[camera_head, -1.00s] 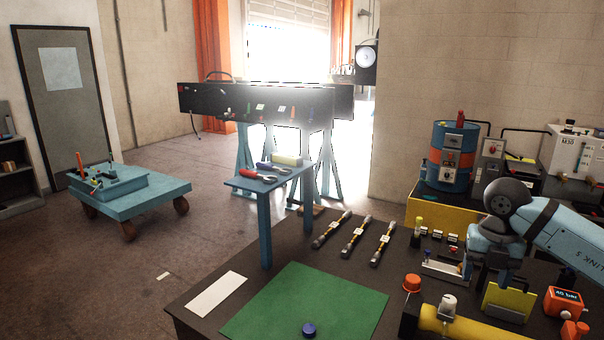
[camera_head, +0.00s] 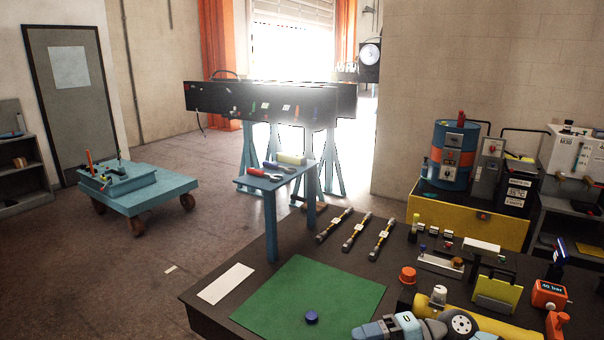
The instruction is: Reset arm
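Part of my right arm, light blue and grey with a round dark joint, lies along the bottom edge right of centre, in front of the yellow cylinder (camera_head: 489,331). My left arm and gripper are not in view. Three short hoses (camera_head: 354,231) with metal ends lie side by side on the dark table (camera_head: 225,313). A green mat (camera_head: 335,285) lies nearer, with a small blue cap (camera_head: 312,317) on it.
An orange cap (camera_head: 408,275), a yellow clamp-like block (camera_head: 497,292) and an orange "40 bar" gauge (camera_head: 548,294) stand on the table's right side. A yellow tray (camera_head: 470,218) with a blue drum (camera_head: 453,155) stands behind. A blue cart (camera_head: 150,196) is at left.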

